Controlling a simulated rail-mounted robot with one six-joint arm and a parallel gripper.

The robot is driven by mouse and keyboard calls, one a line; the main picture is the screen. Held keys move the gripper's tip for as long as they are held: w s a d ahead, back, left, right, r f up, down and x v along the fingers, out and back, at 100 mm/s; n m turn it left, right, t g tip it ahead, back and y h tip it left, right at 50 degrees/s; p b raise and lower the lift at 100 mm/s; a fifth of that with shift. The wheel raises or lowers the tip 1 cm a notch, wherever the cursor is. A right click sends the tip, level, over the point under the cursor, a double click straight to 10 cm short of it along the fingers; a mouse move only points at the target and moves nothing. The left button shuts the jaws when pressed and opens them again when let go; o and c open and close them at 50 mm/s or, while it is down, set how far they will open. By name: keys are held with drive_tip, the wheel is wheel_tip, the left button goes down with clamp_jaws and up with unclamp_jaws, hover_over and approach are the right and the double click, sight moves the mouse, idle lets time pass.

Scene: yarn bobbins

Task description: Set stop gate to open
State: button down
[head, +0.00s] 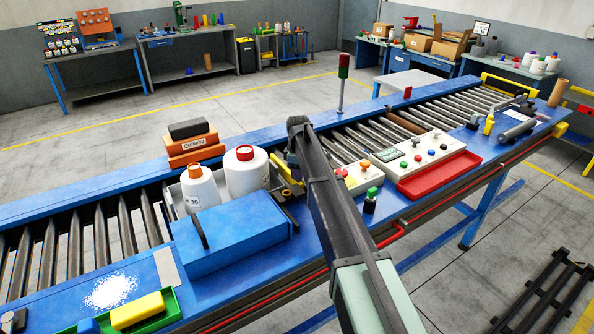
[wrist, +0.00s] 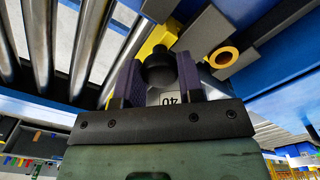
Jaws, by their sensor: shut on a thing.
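The stop gate shows as a yellow part (wrist: 157,38) in the wrist view, close beyond my fingers. In the head view its yellow part (head: 288,186) stands by the rollers, right of the white bobbins, partly hidden by my arm. A round black knob (wrist: 158,68) sits between the two purple fingers of my gripper (wrist: 160,76). My gripper is shut on this knob. A white label with dark digits shows just below the knob. My arm covers much of the gate in the head view, so whether the gate is open or closed cannot be told.
A white bobbin with a red cap (head: 246,173) and one with an orange cap (head: 201,190) stand left of the gate. A blue box (head: 228,233) lies in front of them. A control panel (head: 432,160) stands to the right, with a green-capped post (head: 371,199) nearby.

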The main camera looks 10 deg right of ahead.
drive_tip(key=s+d, duration=0.2)
drive_tip(key=s, duration=0.4)
drive_tip(key=s+d, duration=0.3)
drive_tip(key=s, duration=0.4)
drive_tip(key=s+d, duration=0.2)
drive_tip(key=s, duration=0.5)
drive_tip(key=shift+s+d, duration=0.1)
drive_tip(key=shift+d, duration=0.1)
drive_tip(key=c, duration=1.1)
unclamp_jaws()
drive_tip(key=shift+f, duration=0.1)
drive_tip(key=o, duration=0.3)
drive_tip(key=shift+s+d, duration=0.1)
drive_tip(key=shift+s, duration=0.05)
drive_tip(key=shift+o, duration=0.2)
drive_tip(key=shift+r, duration=0.2)
wheel_tip(320, 180, up, 11)
drive_tip(key=p, duration=1)
drive_tip(key=shift+f+p, duration=0.2)
drive_tip(key=shift+p, duration=0.2)
drive_tip(key=shift+w, duration=0.2)
